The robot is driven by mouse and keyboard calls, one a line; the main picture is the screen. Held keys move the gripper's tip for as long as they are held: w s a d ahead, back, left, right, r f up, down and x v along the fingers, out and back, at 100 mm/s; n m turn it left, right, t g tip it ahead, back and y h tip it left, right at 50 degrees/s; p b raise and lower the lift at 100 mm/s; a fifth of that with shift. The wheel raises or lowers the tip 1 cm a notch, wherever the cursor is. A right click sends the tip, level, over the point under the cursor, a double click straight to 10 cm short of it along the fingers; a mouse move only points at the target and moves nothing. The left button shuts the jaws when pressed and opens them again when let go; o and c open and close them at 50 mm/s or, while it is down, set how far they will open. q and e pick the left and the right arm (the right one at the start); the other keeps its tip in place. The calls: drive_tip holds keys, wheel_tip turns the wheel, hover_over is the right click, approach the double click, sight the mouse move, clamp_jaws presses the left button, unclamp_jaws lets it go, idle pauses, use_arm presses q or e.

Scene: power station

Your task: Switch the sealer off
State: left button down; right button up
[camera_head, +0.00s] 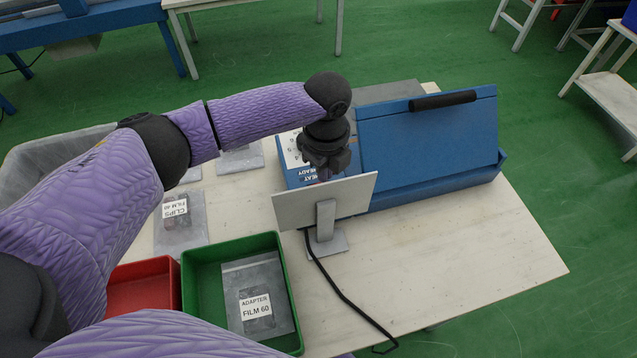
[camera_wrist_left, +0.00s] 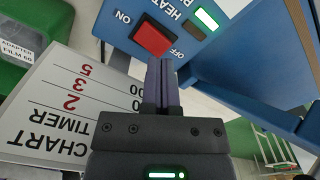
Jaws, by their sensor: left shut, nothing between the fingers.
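The blue sealer (camera_head: 425,150) stands on the table, its lid with a black handle closed. In the left wrist view its panel (camera_wrist_left: 120,38) carries a red rocker switch (camera_wrist_left: 153,38) between the words ON and OFF. A green lamp (camera_wrist_left: 207,18) glows beside it. My left gripper (camera_head: 322,172) points down at the panel end of the sealer. In the wrist view its fingers (camera_wrist_left: 162,65) are shut and empty, with the tips at the switch's lower edge, nearer the OFF side. I cannot tell whether they touch it or which way the rocker tilts. My right gripper is out of view.
A white timer chart board (camera_head: 325,200) on a stand is close in front of the left gripper; its printed face shows in the wrist view (camera_wrist_left: 70,105). A green bin (camera_head: 190,290), a red bin (camera_head: 140,285) and a black cable (camera_head: 340,290) lie nearby. The table's right front is clear.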

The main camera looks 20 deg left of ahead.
use_arm(q)
drive_tip(key=shift+f+b, duration=0.65)
drive_tip(key=shift+f, duration=0.6)
idle(0.7)
wheel_tip(320, 180, up, 7)
drive_tip(key=p, duration=0.7)
drive_tip(key=shift+r, duration=0.15)
